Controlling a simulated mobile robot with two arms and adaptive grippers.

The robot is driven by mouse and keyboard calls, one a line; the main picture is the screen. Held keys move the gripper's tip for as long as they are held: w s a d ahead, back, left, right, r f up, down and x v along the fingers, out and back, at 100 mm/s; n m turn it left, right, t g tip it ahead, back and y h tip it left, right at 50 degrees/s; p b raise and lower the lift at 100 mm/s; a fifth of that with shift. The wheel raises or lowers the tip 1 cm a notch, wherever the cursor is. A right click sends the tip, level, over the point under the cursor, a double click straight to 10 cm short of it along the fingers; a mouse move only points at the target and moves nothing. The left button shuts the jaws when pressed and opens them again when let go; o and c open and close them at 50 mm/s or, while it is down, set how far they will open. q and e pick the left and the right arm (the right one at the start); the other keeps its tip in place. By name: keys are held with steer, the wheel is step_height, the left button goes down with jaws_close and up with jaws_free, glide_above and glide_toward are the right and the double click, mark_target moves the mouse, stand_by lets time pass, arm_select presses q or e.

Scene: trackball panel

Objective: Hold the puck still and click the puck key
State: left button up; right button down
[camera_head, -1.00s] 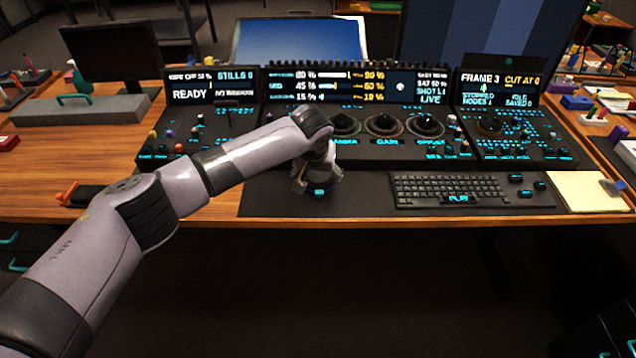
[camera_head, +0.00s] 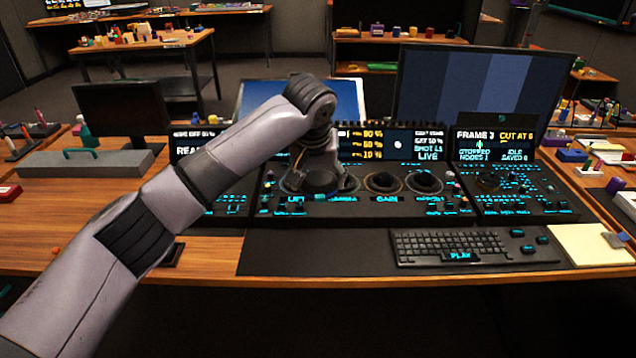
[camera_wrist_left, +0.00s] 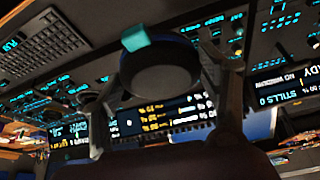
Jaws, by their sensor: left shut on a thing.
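The puck (camera_head: 321,183) is a dark round disc with a small teal key (camera_head: 320,197) on its near edge. In the left wrist view the puck (camera_wrist_left: 160,72) and its teal key (camera_wrist_left: 138,36) show large between the fingers. My left gripper (camera_head: 318,165) is shut on the puck's sides from above. The puck is over the left part of the trackball panel (camera_head: 375,208), near the "LIFT" label. I cannot tell whether it rests on the panel or is slightly above. The gripper hides part of the left trackballs. My right gripper is not in view.
The keyboard (camera_head: 460,246) lies on the dark mat (camera_head: 310,255) in front of the panel. Lit screens (camera_head: 415,145) stand behind the panel. A grey case (camera_head: 85,162) with a teal handle is at left. The mat left of the keyboard is bare.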

arm_select(q)
steer(key=shift+f+b, duration=1.35)
steer(key=shift+f, duration=8.35)
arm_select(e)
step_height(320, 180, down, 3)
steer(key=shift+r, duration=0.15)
arm_select(q)
steer(key=shift+s+f, duration=0.1)
steer(key=shift+f, duration=0.25)
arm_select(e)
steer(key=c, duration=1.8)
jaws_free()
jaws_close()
